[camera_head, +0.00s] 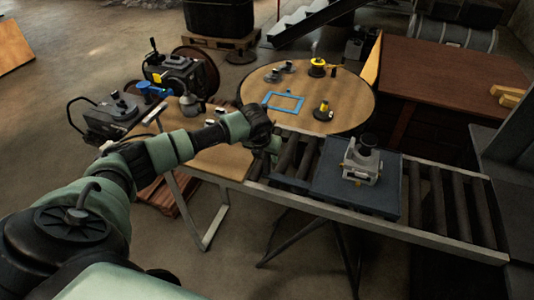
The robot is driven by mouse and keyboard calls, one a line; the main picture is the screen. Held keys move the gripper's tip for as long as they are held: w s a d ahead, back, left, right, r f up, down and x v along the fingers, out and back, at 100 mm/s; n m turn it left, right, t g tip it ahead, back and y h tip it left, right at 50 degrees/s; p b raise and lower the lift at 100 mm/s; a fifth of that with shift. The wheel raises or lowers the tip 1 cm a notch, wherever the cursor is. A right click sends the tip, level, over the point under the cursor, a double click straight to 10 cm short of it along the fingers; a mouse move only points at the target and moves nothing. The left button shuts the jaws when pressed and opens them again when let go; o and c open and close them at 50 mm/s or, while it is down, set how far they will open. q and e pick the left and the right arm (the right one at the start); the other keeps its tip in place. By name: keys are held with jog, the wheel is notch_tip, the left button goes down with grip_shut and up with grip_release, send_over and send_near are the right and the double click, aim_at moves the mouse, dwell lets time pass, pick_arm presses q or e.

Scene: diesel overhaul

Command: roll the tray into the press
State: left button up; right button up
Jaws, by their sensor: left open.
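The tray (330,184) is a flat dark blue-grey plate lying on a roller conveyor (435,230). A grey metal part (362,160) with a dark round top stands upright on it. The press seems to be the dark machine (505,165) at the conveyor's right end, only partly in view. My left gripper (272,147) is open at the conveyor's left end, left of the tray, with a gap of rollers between them. Its fingers are small and partly hidden by the wrist. My right gripper is not in view.
Bare rollers lie right of the tray, up to the dark machine. Behind stands a round wooden table (345,100) with a blue frame (283,101) and several small parts. A wooden bench (215,158) adjoins the conveyor's left end. A brown table (440,80) stands at the back right.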

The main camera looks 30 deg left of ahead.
pick_arm(q)
jog(key=shift+f, duration=0.15)
grip_shut()
jog(key=shift+w, duration=0.1)
dwell(1.4)
